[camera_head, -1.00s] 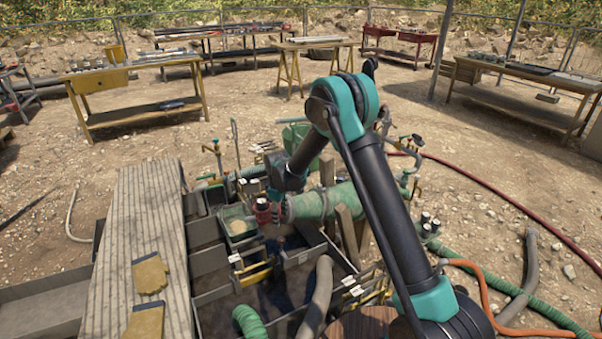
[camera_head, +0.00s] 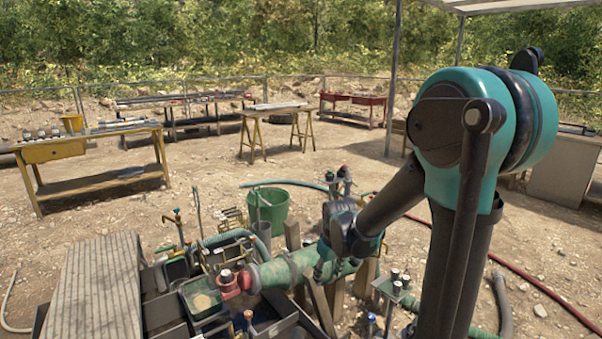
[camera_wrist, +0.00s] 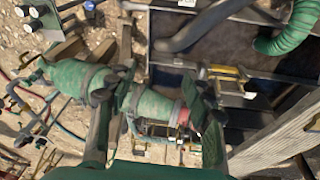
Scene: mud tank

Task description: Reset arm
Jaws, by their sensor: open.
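My gripper (camera_wrist: 158,88) shows in the wrist view with its two dark fingers spread wide and nothing held between them. Behind the fingers is a thick green pipe (camera_wrist: 148,104) with a red fitting (camera_wrist: 183,115) at one end. In the head view my arm is bent at a high elbow on the right, and its lower part slopes down left over the same green pipe (camera_head: 298,266). The fingers are hard to make out there. I cannot tell whether they touch the pipe.
A plank deck (camera_head: 95,290) lies at the lower left beside dark tank compartments. A green bucket (camera_head: 268,210) stands behind the pipe. Taps and valves rise around the tank. A yellow workbench (camera_head: 90,160) stands at the back left. A dark red hose (camera_head: 545,290) crosses the ground at right.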

